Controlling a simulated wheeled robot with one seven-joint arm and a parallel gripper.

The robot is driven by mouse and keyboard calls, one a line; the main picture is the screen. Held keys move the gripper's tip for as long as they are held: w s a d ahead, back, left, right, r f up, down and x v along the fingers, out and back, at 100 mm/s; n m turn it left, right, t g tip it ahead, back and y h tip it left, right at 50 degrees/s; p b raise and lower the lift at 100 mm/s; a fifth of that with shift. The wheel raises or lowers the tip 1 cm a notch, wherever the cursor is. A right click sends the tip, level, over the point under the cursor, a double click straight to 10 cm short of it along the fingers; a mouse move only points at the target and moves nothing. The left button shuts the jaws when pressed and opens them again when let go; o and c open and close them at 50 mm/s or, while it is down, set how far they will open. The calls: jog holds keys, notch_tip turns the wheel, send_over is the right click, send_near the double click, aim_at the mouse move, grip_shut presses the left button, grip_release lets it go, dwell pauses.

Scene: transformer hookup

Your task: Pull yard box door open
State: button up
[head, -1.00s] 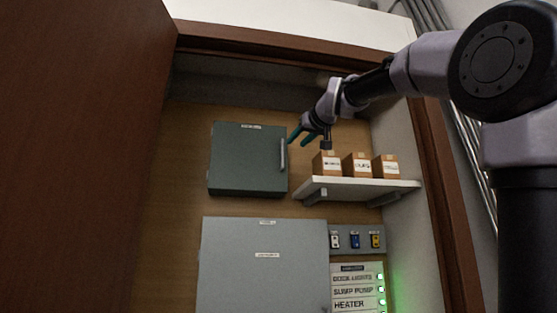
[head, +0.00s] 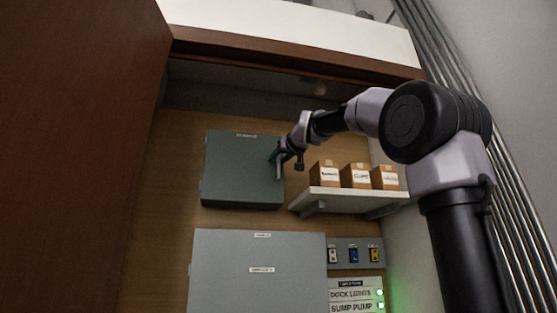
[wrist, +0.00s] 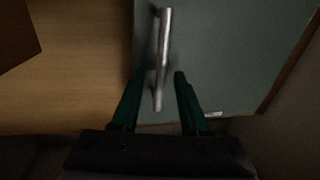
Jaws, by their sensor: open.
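A dark grey-green wall box (head: 235,172) hangs on the wooden back panel, its front door closed in the head view. Its small top label is too blurred to read. A silver vertical bar handle (wrist: 163,55) is on the door; in the head view it is mostly behind my gripper (head: 274,156) at the door's right edge. In the wrist view my gripper (wrist: 160,74) is open, with one green finger on each side of the handle's end. The fingers are apart from the bar, with a gap on both sides; the depth is hard to judge.
A shelf (head: 350,197) with small cardboard boxes (head: 358,175) stands just right of the dark box. A larger light grey box (head: 258,275) is below, with switches (head: 354,255) beside it. A brown door panel (head: 75,150) fills the left side.

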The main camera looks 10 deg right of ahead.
jog(key=shift+w, duration=0.2)
jog(key=shift+c, duration=0.3)
grip_shut()
dwell(1.1)
